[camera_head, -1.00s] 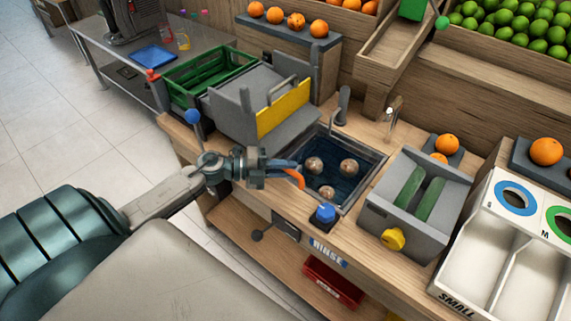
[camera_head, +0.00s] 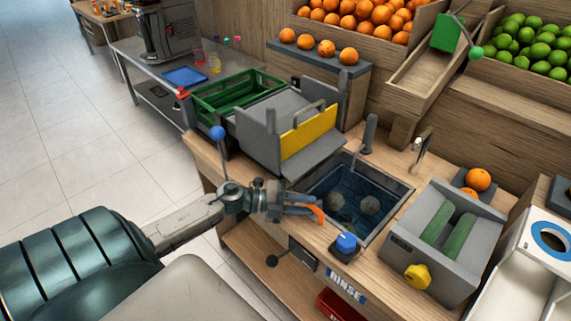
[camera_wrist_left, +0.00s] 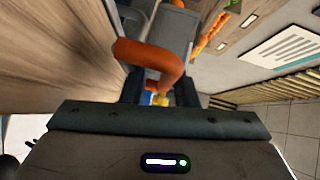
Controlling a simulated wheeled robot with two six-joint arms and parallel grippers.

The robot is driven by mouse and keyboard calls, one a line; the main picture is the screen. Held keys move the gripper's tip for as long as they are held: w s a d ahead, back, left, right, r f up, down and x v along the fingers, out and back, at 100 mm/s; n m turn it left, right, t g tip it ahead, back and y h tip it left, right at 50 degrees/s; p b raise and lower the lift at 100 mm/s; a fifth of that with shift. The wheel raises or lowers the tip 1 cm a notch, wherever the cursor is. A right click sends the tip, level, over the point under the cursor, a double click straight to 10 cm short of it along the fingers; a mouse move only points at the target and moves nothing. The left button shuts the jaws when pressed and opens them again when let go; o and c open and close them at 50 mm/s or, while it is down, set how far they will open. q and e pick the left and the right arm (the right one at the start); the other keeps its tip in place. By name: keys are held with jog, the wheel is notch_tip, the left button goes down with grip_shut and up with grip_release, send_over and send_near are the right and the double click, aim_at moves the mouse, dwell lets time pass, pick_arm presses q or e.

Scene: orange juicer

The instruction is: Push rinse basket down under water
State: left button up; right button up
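My left gripper (camera_head: 302,204) is at the sink's near left edge, pointing right. An orange curved handle (camera_head: 319,212) is at its fingers; in the left wrist view the handle (camera_wrist_left: 150,55) curls in front of and between the two fingers, which stand a little apart. I cannot tell whether they clamp it. The sink (camera_head: 392,218) holds dark blue water (camera_head: 352,180). Two round fruits (camera_head: 338,201) show dark in it and look submerged. The rinse basket itself is hard to make out. My right gripper is not in view.
A blue knob (camera_head: 345,243) stands in front of the sink, above the RINSE label (camera_head: 347,286). A grey machine with a yellow panel (camera_head: 308,132) is behind left. A grey roller box (camera_head: 437,240) is to the right. A tap (camera_head: 369,135) rises behind the sink.

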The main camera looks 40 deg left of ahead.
pick_arm(q)
jog(key=b+v, duration=0.1)
jog(key=v, duration=0.4)
jog(key=shift+f, duration=0.2)
jog(key=p+v, duration=0.1)
jog(key=v, duration=0.4)
jog(key=shift+s+a+r+p, duration=0.1)
jog(key=shift+r+p, duration=0.15)
jog(key=shift+p, duration=0.05)
